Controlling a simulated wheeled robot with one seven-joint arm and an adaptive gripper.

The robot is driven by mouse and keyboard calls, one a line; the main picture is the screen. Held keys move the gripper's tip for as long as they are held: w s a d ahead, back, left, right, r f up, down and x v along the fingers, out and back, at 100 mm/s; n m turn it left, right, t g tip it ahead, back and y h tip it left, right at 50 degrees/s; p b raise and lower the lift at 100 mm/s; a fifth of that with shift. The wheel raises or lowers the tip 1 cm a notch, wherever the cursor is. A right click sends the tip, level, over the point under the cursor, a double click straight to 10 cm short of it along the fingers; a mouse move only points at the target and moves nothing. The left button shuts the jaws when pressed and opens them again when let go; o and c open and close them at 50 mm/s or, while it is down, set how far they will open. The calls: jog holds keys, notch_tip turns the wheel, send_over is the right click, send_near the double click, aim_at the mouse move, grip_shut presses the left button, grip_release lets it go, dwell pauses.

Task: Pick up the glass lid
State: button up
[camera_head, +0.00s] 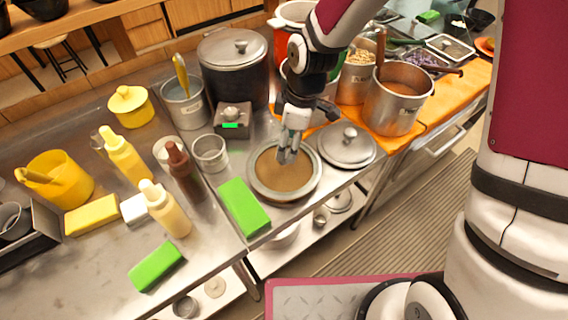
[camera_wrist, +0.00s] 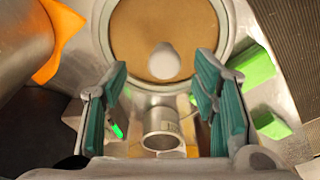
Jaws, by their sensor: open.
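The glass lid (camera_head: 272,182) appears as a see-through round cover with a pale rim, over brown contents, on the steel counter in the head view. My gripper (camera_head: 289,156) points down over the lid in the head view and hides the knob there. In the wrist view my gripper (camera_wrist: 160,76) is open, its teal-padded fingers apart to either side of the knob. I cannot tell how high the fingertips are above the lid.
A metal lid (camera_head: 347,148) lies close on the right. A green block (camera_head: 243,207) and a small metal cup (camera_head: 210,153) are on the left. A large dark pot (camera_head: 234,66) and a bean pot (camera_head: 398,97) stand behind. The counter's front edge is close.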

aim_at(284, 161)
jog(key=shift+s+a+f, duration=0.1)
jog(key=shift+a+f, duration=0.1)
jog(key=shift+f, duration=0.55)
jog(key=shift+a+f, duration=0.25)
jog(key=shift+f, duration=0.45)
jog(key=shift+s+a+f, duration=0.1)
jog(key=shift+a+f, duration=0.1)
jog(key=shift+f, duration=0.55)
jog(key=shift+w, duration=0.1)
grip_shut()
